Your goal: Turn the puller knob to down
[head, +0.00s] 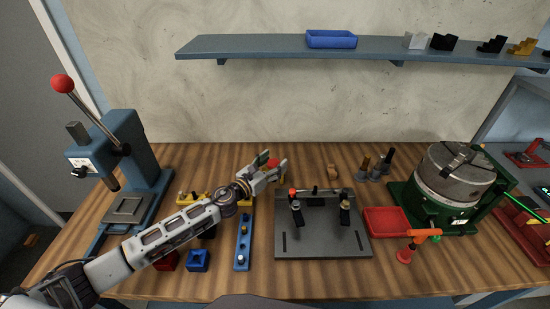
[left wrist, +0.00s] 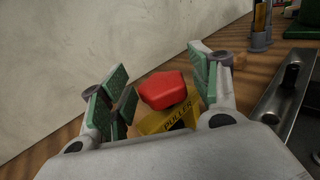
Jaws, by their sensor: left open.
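The puller knob (left wrist: 164,90) is red with lobed edges. It sits on a yellow base (left wrist: 154,123) marked PULLER in the left wrist view. In the head view the red knob (head: 273,163) shows at the end of my left arm, toward the back of the bench. My left gripper (head: 272,159) is open, with its green-padded fingers on either side of the knob. In the left wrist view, gaps show between the knob and the fingers. The gripper hides most of the base in the head view. My right gripper is not in view.
A dark fixture plate (head: 322,245) with black clamps lies just right of my left gripper. A blue bar (head: 243,247) and a blue block (head: 198,261) lie near my arm. An arbor press (head: 150,150) stands left, a red tray (head: 386,222) and green machine (head: 450,190) right.

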